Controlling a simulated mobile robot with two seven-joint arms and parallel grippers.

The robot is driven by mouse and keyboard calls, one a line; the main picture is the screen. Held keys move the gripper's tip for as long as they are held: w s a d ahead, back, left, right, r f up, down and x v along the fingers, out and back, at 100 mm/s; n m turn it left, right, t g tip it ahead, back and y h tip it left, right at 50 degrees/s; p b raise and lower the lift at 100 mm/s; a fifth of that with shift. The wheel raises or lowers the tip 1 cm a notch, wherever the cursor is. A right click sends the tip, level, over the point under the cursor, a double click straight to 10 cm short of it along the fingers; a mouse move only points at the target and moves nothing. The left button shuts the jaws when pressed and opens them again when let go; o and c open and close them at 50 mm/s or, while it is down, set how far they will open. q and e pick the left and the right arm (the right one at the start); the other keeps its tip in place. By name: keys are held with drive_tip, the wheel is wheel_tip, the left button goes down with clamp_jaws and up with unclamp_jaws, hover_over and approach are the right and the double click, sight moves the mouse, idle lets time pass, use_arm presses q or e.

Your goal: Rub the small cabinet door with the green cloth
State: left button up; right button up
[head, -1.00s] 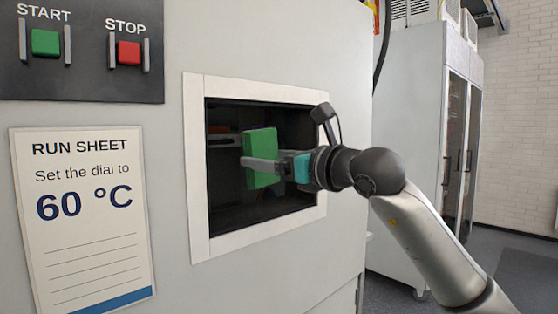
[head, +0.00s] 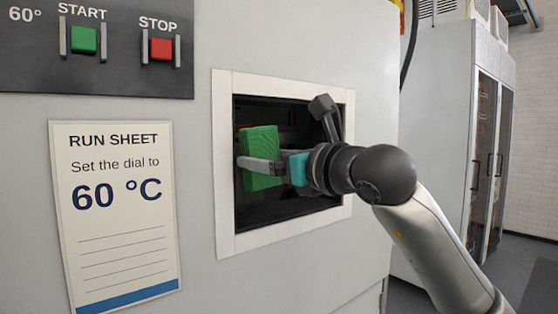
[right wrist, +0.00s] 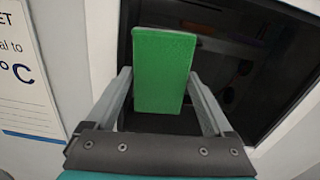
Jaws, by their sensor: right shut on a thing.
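The small cabinet door (head: 305,205) is a dark glass pane in a white frame on the grey machine front, and it looks closed. It also shows behind my gripper in the right wrist view (right wrist: 265,75). My right gripper (head: 258,163) is shut on the green cloth (head: 262,145), a flat, block-like pad. The cloth is upright in front of the pane's left part, near the frame's left side. In the right wrist view the cloth (right wrist: 163,70) stands between the two fingers. I cannot tell whether it touches the glass. My left gripper is not in view.
A run sheet (head: 118,220) reading 60 °C hangs left of the door. A dark panel with a green START button (head: 83,40) and a red STOP button (head: 161,49) is above it. A tall grey cabinet (head: 445,130) stands behind on the right.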

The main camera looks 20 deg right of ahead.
drive_tip(key=shift+s+a, duration=0.25)
drive_tip(key=shift+a, duration=0.4)
drive_tip(key=shift+s+f, duration=0.1)
drive_tip(key=shift+b+v, duration=1.25)
drive_tip(key=shift+v, duration=1.7)
drive_tip(key=shift+b+v, duration=0.5)
drive_tip(key=shift+v, duration=1)
